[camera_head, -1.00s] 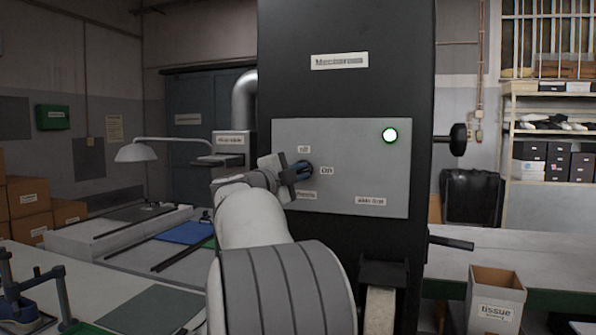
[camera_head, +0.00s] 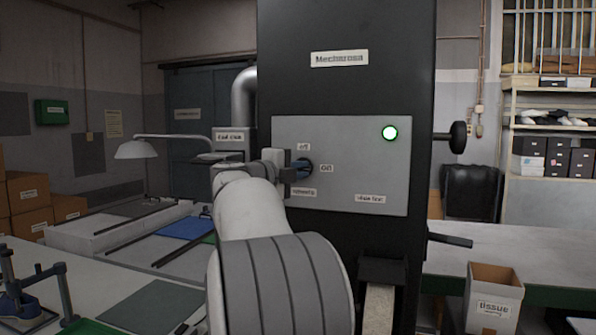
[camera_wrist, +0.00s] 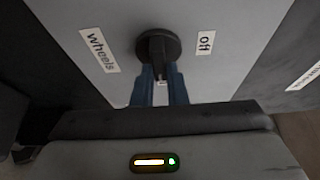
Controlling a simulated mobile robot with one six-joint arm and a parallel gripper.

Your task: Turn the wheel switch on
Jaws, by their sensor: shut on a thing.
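The wheel switch (camera_head: 304,168) is a dark round knob on the grey panel (camera_head: 350,195) of the black machine, between an "off" label (camera_head: 303,146) above and an "ON" label (camera_head: 327,168) at right. In the wrist view the knob (camera_wrist: 158,43) has a "wheels" label (camera_wrist: 99,50) at its left and "off" (camera_wrist: 205,43) at its right. My gripper (camera_wrist: 161,82) is shut on the knob's handle, with a blue finger on each side. In the head view my gripper (camera_head: 293,172) partly hides the knob's left side. The handle's exact pointing is hard to read.
A black lever (camera_head: 450,240) and a side knob (camera_head: 457,137) stick out at the machine's right. Workbenches with a lamp (camera_head: 140,149) are at left.

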